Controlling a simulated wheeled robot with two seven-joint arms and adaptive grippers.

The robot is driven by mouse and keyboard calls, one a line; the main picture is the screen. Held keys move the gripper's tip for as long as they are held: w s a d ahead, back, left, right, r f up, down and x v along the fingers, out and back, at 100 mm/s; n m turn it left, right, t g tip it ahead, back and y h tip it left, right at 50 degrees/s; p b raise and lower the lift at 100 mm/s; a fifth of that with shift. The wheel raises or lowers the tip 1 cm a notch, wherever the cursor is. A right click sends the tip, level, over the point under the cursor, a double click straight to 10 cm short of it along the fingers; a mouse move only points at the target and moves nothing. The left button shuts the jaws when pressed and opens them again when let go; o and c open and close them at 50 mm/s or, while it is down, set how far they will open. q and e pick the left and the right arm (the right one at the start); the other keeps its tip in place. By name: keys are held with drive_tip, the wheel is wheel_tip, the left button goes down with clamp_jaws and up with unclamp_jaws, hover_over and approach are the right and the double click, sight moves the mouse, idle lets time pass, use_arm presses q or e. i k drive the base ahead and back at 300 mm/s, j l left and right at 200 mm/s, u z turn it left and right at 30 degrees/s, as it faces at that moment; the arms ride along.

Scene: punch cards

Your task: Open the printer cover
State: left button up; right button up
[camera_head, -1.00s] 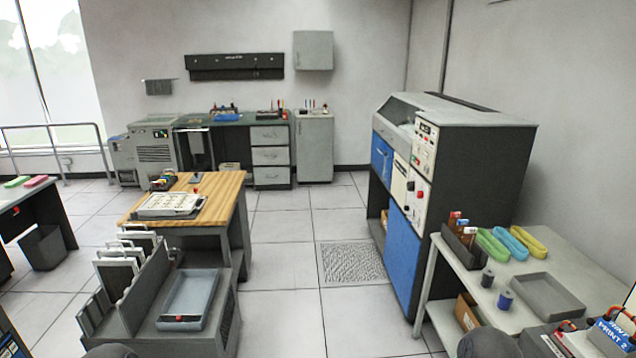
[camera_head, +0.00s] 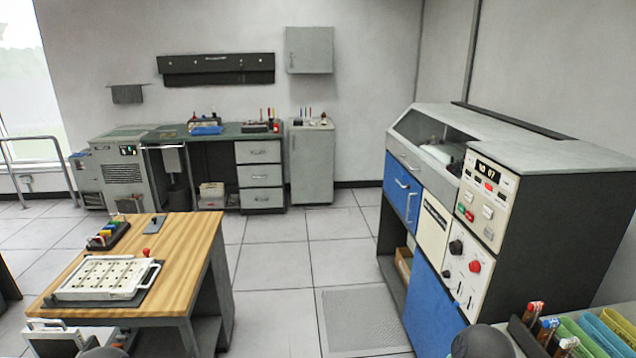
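A large dark grey machine with blue panels (camera_head: 560,245) stands at the right; it looks like the printer, though no label confirms it. Its top cover (camera_head: 420,132) has a slanted clear window at the front and appears shut. A handle (camera_head: 403,157) runs along the front edge below the window. A cream control panel (camera_head: 487,197) with a small display, buttons, knobs and a red button is on its near front. Neither gripper is in view; only dark rounded parts of my arms show at the bottom edge.
A wooden-topped table (camera_head: 187,243) with a white tray (camera_head: 105,279) stands at the left front. A side table at bottom right holds coloured trays (camera_head: 605,330). A grey desk (camera_head: 260,151) and grey cabinet (camera_head: 312,165) line the back wall. Tiled floor between is clear, with a floor grate (camera_head: 362,318).

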sight(420, 121)
drive_tip(key=i, duration=1)
drive_tip(key=i+z, duration=0.1)
drive_tip(key=i, duration=0.9)
drive_tip(key=j, duration=0.1)
